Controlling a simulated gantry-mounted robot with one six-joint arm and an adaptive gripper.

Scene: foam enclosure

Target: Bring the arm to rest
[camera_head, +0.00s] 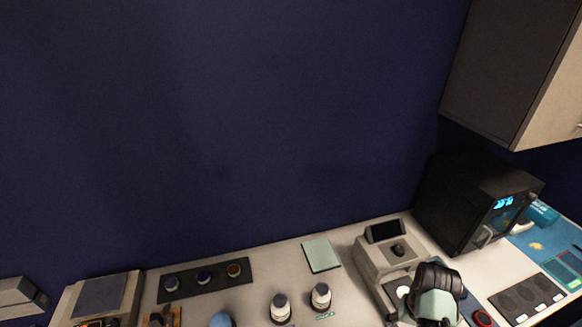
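The rest of the arm is outside the picture.
A light bench (262,262) runs along a dark blue wall. A cabinet (500,70) hangs at upper right.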

